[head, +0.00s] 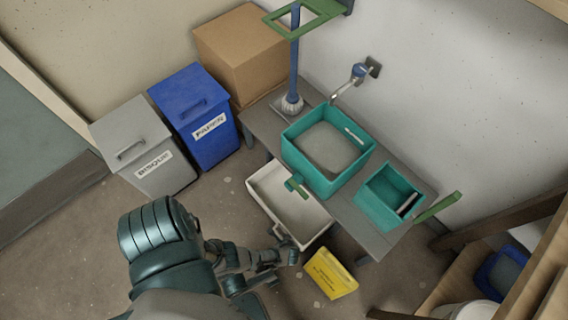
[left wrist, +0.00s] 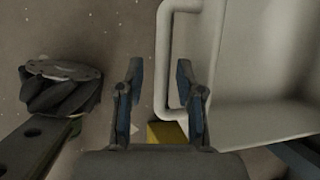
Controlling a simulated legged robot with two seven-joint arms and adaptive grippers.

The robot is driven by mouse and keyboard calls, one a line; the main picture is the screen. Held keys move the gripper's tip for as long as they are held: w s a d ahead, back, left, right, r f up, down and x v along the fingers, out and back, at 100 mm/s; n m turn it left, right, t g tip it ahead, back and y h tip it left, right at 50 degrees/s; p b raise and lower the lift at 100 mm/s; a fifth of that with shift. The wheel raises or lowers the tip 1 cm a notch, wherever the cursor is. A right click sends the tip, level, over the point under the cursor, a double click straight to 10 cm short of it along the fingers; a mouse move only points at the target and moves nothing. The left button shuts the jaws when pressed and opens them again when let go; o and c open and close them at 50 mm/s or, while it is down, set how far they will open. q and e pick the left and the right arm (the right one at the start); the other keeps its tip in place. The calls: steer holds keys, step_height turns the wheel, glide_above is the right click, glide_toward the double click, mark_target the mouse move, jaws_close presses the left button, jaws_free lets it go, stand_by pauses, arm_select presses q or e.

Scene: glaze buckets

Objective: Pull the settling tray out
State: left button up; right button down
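The settling tray is a white open tray (head: 268,184) on the floor side of the bench, partly under its front edge. In the left wrist view its pale wall and floor (left wrist: 265,70) fill the right side, with a white bar handle (left wrist: 163,60) on its near side. My left gripper (head: 289,254) is at the tray's near end. The left wrist view shows its two fingers (left wrist: 158,85) apart, with the handle bar appearing between them; I see no closed grip on it. My right gripper is not in view.
A grey bench (head: 352,220) carries a teal basin (head: 300,172) with a green valve (head: 297,186) over the tray, and a smaller teal bin (head: 385,197). A yellow sign or box (head: 331,274) lies close right of my gripper. Grey (head: 140,140) and blue (head: 195,110) bins stand left.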

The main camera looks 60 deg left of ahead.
arm_select(q)
steer(key=shift+w+d+r, duration=0.1)
steer(key=shift+d+r, duration=0.05)
steer(key=shift+d+r, duration=0.15)
steer(key=shift+r, duration=0.05)
steer(key=v, duration=1.1)
steer(key=shift+r, duration=0.1)
